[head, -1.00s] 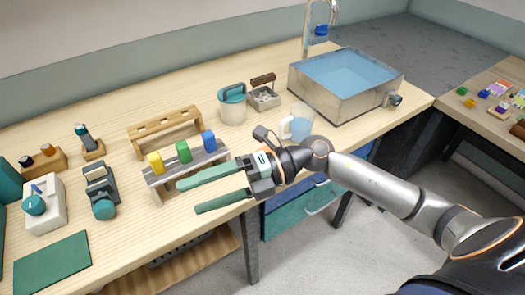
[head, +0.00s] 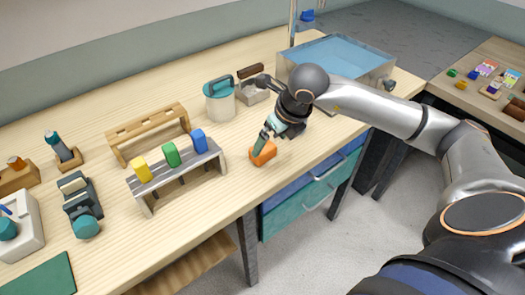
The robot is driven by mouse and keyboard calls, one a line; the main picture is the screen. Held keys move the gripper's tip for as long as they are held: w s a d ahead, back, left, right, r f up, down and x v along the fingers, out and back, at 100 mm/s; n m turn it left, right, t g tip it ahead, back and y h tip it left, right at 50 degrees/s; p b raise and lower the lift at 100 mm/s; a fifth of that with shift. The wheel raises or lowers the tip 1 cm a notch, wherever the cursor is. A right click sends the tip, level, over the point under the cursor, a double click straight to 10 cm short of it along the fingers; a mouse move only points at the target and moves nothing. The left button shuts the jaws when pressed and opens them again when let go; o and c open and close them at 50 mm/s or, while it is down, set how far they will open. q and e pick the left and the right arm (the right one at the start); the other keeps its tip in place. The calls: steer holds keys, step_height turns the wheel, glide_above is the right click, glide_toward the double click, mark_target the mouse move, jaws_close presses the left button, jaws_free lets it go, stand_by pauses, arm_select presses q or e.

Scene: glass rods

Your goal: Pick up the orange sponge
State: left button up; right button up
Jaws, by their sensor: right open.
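The orange sponge (head: 263,154) lies on the wooden table near its front edge, right of the grey rack. My right gripper (head: 264,143) points down at the sponge from above and behind. I cannot tell whether both fingers straddle the sponge, as one finger hides the other. My left gripper is not in view.
A grey rack (head: 180,174) with yellow, green and blue pieces stands left of the sponge. A teal-lidded canister (head: 219,103) and a metal box (head: 251,92) stand behind. Bare table lies between rack and sponge.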

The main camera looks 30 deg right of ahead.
mark_target(266, 150)
steer(key=shift+p+x, duration=0.3)
steer(key=shift+x, duration=2.5)
steer(key=shift+c, duration=0.4)
steer(key=c, duration=1)
steer(key=shift+c, duration=0.4)
steer(key=shift+r, duration=0.15)
